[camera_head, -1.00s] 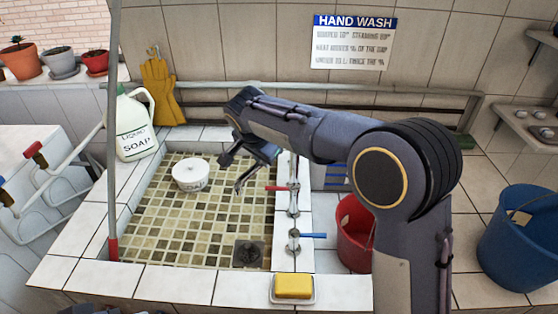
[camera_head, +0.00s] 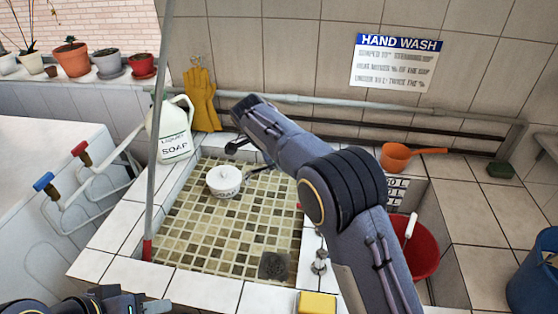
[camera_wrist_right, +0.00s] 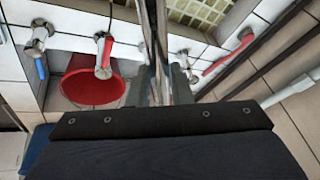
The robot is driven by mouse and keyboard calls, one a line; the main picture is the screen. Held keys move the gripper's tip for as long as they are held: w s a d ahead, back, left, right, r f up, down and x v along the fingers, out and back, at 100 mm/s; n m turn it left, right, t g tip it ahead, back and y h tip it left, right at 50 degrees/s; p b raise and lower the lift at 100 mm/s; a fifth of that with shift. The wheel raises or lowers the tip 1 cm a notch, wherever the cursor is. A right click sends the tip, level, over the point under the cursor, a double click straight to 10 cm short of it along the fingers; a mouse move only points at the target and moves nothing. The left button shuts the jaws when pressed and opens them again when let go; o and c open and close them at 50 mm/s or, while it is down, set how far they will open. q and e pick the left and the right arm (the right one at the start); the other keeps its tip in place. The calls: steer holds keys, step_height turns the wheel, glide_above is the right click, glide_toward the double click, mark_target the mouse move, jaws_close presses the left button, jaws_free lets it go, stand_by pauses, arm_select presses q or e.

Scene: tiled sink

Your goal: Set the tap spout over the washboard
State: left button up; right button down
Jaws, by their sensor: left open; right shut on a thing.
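In the right wrist view, my right gripper (camera_wrist_right: 162,88) is shut on a chrome pipe that looks like the tap spout (camera_wrist_right: 156,35). The pipe runs away from me between the fingers. In the head view my right arm reaches over the basin and its forearm hides most of the gripper and spout. One tap fitting (camera_head: 320,262) shows on the basin's right rim. My left gripper (camera_head: 150,303) is open and empty at the bottom left, partly cut off. I cannot pick out the washboard with certainty.
A soap jug (camera_head: 174,132) stands on the rim. A grey pole (camera_head: 156,150) rises at left. A red bucket (camera_head: 421,250) and an orange scoop (camera_head: 397,158) are at right.

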steer(key=c, duration=1.3)
jaws_free()
steer(key=shift+r, duration=0.1)
steer(key=v, duration=0.7)
steer(key=shift+r+b, duration=0.3)
steer(key=shift+b, duration=0.15)
steer(key=shift+s, duration=0.1)
